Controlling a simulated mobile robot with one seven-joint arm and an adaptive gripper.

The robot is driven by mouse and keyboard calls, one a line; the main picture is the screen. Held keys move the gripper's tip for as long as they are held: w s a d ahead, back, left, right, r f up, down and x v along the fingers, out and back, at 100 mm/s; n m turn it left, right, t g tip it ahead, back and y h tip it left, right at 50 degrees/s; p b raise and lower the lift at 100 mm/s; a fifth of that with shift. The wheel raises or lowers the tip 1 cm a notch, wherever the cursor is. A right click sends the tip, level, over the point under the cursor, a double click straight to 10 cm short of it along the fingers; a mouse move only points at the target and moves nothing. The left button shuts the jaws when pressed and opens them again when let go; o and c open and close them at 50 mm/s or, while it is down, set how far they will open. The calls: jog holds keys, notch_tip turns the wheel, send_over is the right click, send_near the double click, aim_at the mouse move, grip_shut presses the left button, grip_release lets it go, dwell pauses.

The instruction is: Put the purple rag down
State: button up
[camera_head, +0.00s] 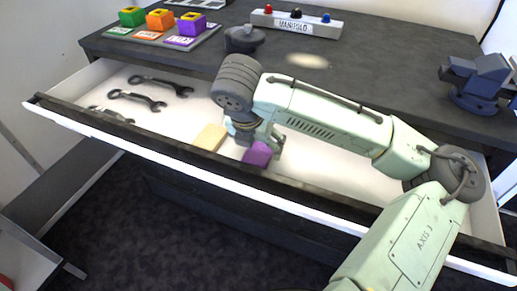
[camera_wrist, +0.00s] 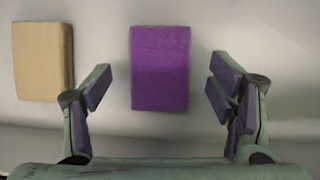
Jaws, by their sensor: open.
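The purple rag (camera_wrist: 160,68) is a folded rectangular block. It lies on the white floor of the open drawer (camera_head: 325,178). In the head view the rag (camera_head: 257,154) is near the drawer's front wall, just below my gripper (camera_head: 258,143). In the wrist view the two fingers of my gripper (camera_wrist: 162,95) are spread wide, one on each side of the rag's near end, with clear gaps between them and the rag. My gripper holds nothing.
A tan block (camera_head: 210,137) lies left of the rag in the drawer. Several wrenches (camera_head: 150,86) lie at the drawer's left. On the bench top are coloured blocks (camera_head: 160,20), a manifold (camera_head: 295,24) and a blue vise (camera_head: 478,82). The drawer's right part is bare.

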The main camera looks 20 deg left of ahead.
jog(key=v, duration=0.8)
jog(key=shift+s, duration=0.35)
